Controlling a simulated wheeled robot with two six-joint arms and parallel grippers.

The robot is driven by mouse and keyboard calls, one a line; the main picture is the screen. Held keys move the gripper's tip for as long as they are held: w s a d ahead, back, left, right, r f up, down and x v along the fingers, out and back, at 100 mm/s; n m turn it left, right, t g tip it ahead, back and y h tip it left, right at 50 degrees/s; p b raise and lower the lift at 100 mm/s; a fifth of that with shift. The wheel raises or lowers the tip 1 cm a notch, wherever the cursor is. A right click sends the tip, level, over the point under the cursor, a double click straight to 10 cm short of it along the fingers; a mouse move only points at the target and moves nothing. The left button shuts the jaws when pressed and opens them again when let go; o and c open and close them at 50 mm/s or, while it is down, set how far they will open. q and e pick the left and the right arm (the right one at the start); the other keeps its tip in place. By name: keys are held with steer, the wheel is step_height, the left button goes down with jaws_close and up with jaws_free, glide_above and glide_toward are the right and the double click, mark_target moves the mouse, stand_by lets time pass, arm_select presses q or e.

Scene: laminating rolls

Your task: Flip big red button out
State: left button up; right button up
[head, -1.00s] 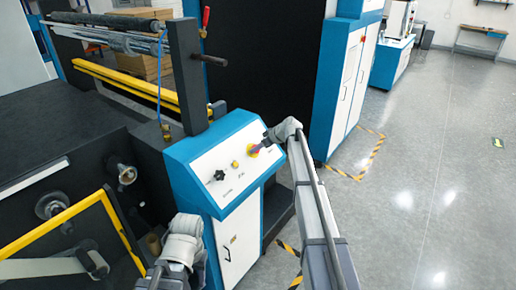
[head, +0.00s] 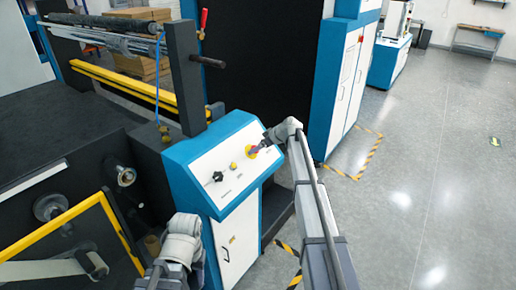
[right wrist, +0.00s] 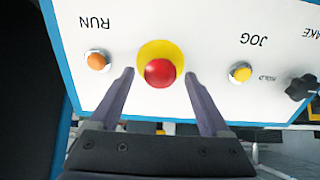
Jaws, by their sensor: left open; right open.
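The big red button (right wrist: 160,72) on its yellow round plate (right wrist: 160,47) sits on the white sloped panel, seen in the right wrist view. In the head view the yellow plate (head: 251,152) shows at the panel's right end, with the button partly covered by my right gripper. My right gripper (right wrist: 159,75) is open, one finger on each side of the button; I cannot tell whether they touch it. My left gripper (head: 157,274) is low in the head view, left of the console and away from the button; its fingers are open and empty.
An orange RUN button (right wrist: 96,61), a yellow JOG button (right wrist: 240,72) and a black knob (right wrist: 302,87) share the panel. The blue and white console (head: 232,225) stands beside the dark roller machine (head: 60,130). Open grey floor (head: 430,190) lies to the right.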

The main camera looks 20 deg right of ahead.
steer(key=p+v, duration=0.5)
steer(key=v, duration=0.2)
steer(key=shift+s+d+r, duration=0.15)
steer(key=shift+s+r, duration=0.05)
steer(key=shift+s, duration=0.05)
steer(key=s+a+f+g+h+b, duration=0.1)
steer(key=s+a+f+g+b, duration=0.3)
steer(key=s+a+f+b, duration=0.9)
steer(key=s+a+f+m+g+h+b, duration=0.1)
steer(key=s+f, duration=0.4)
steer(key=s, duration=0.5)
steer(key=s+a+f+m+g+h+b, duration=0.1)
steer(key=s+a+f+h+b, duration=0.2)
steer(key=s, duration=0.7)
steer(key=s+a+f+m+g+h+b, duration=0.1)
steer(key=s+a+f+h+b, duration=0.1)
steer(key=s+a+f+b, duration=0.2)
steer(key=s+a+f, duration=0.3)
steer(key=s, duration=0.3)
steer(key=shift+s+m, duration=0.25)
steer(key=shift+m, duration=0.15)
steer(key=shift+a, duration=0.15)
steer(key=shift+c, duration=0.3)
